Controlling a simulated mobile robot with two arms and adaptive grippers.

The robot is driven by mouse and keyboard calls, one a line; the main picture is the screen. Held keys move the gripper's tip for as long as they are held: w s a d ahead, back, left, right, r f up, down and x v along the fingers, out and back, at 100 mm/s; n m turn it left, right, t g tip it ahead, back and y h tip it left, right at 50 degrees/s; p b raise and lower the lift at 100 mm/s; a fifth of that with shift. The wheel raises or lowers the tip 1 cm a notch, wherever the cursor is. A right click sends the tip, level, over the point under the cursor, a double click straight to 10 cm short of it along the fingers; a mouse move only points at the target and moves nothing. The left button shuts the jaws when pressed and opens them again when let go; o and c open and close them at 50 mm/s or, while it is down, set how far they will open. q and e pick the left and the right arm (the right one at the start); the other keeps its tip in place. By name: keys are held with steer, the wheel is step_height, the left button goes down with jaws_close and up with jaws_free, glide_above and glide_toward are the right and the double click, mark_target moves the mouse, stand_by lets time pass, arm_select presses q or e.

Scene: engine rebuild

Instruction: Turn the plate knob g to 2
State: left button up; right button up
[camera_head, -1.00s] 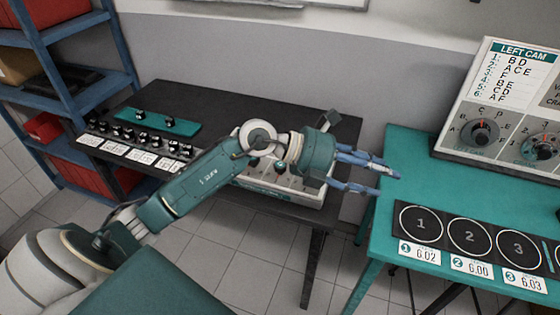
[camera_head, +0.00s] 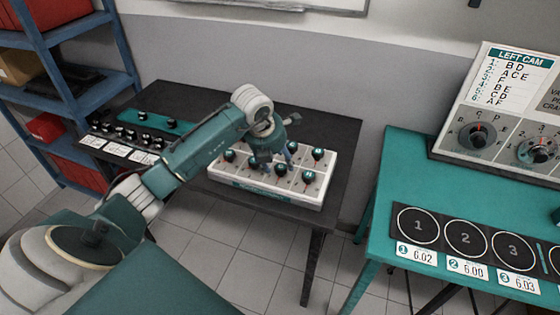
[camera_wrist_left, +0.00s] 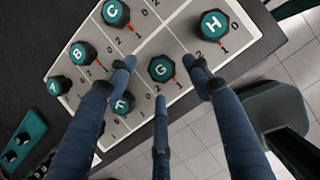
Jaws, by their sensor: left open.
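The white knob panel (camera_head: 262,198) lies on the black table and carries several dark knobs with teal lettered caps. Knob G (camera_wrist_left: 163,68) sits between my left gripper's fingers in the left wrist view. A red mark shows at its lower right edge; I cannot tell which number it meets. My left gripper (camera_head: 277,160) is open, pointing down over the panel, with blue fingers around G; contact cannot be told. Knob H (camera_wrist_left: 213,24) is just right of G, and knob F (camera_wrist_left: 123,103) is on the other side, partly hidden by a finger. My right gripper is not in view.
Knobs A (camera_wrist_left: 58,87), B (camera_wrist_left: 82,53) and C (camera_wrist_left: 115,13) form the neighbouring row. A teal strip with small black knobs (camera_head: 150,122) is left on the black table (camera_head: 190,97). A teal table (camera_head: 400,190) with numbered pads stands at the right.

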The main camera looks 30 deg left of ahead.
mark_target(281, 166)
arm_select(q)
steer(key=shift+x, duration=1.5)
steer(key=shift+c, duration=0.5)
steer(key=c, duration=1)
steer(key=shift+o, duration=0.2)
